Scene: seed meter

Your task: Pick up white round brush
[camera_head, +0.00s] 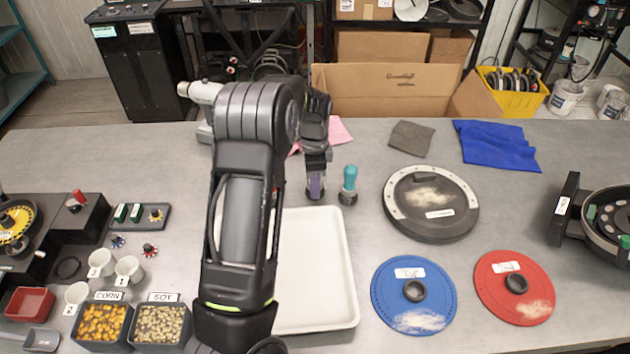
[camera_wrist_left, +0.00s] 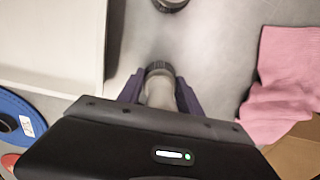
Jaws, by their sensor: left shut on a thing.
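My left gripper (camera_head: 316,182) is at the far side of the white tray, just left of the teal-handled brush (camera_head: 349,186). In the left wrist view the purple-lined fingers are shut on the white round brush (camera_wrist_left: 159,92). Its pale handle is between the fingers and its dark round bristle end points away from the gripper. The head view mostly hides this brush behind the fingers. I cannot tell whether it touches the table. My right gripper is not in view.
A white tray (camera_head: 338,314) lies in front, partly behind my left arm. A pink cloth (camera_wrist_left: 286,78) is beside the gripper. A round dark disc (camera_head: 432,226), a blue lid (camera_head: 388,281) and a red lid (camera_head: 496,284) lie to the right. Seed bins (camera_head: 104,343) stand at left.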

